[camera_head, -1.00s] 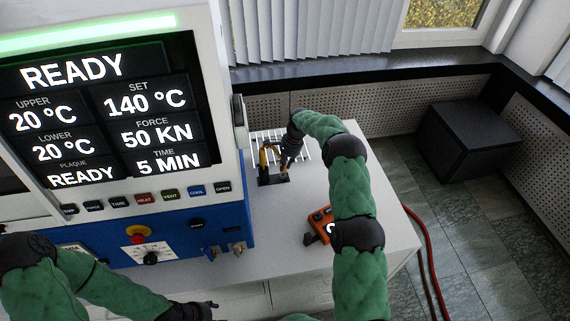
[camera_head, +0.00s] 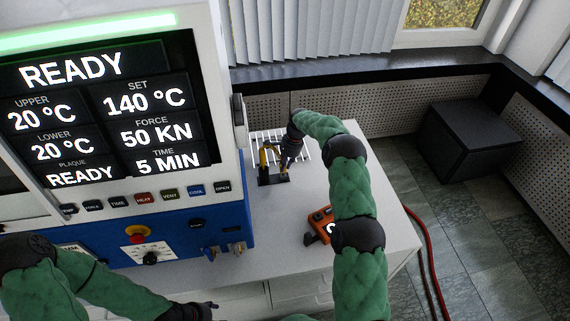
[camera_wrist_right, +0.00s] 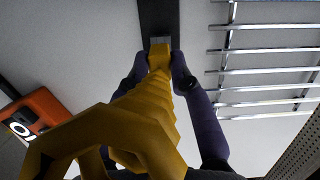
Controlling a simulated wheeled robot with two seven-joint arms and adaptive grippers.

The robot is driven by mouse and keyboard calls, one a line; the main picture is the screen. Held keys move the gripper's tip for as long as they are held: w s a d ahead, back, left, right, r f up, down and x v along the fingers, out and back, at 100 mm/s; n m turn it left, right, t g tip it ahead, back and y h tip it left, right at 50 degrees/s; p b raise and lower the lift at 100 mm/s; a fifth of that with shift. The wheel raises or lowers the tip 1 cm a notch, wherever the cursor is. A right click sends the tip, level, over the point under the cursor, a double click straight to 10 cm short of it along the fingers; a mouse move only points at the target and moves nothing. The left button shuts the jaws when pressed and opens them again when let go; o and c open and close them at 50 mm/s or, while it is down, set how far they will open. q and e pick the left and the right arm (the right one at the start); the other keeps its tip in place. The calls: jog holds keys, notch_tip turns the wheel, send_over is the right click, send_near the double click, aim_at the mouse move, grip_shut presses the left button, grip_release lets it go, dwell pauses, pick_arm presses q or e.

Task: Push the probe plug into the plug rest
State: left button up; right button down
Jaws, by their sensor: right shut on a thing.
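The yellow probe plug (camera_wrist_right: 145,115) fills the middle of the right wrist view, its ribbed body running up to a small grey metal end at the black plug rest (camera_wrist_right: 158,18). My right gripper (camera_wrist_right: 160,68) is shut on the plug, one finger on each side. In the head view the right gripper (camera_head: 285,163) is over the black rest (camera_head: 273,181), with a yellow part beside it. How deep the plug sits in the rest cannot be told. My left gripper (camera_head: 205,310) is low at the bottom edge, apart from these; its fingers are too small to judge.
A metal wire rack (camera_wrist_right: 265,70) lies right of the rest in the wrist view. An orange handheld device (camera_head: 320,221) lies on the white bench (camera_head: 290,225). The press (camera_head: 130,110) stands left with its READY screen. A red cable (camera_head: 430,260) hangs off the bench's right side.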

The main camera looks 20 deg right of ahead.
jog(key=shift+f+b, duration=0.65)
jog(key=shift+f, duration=0.5)
jog(key=c, duration=1)
grip_release()
jog(key=shift+r, duration=0.2)
jog(key=v, duration=1.1)
jog(key=shift+r, duration=0.35)
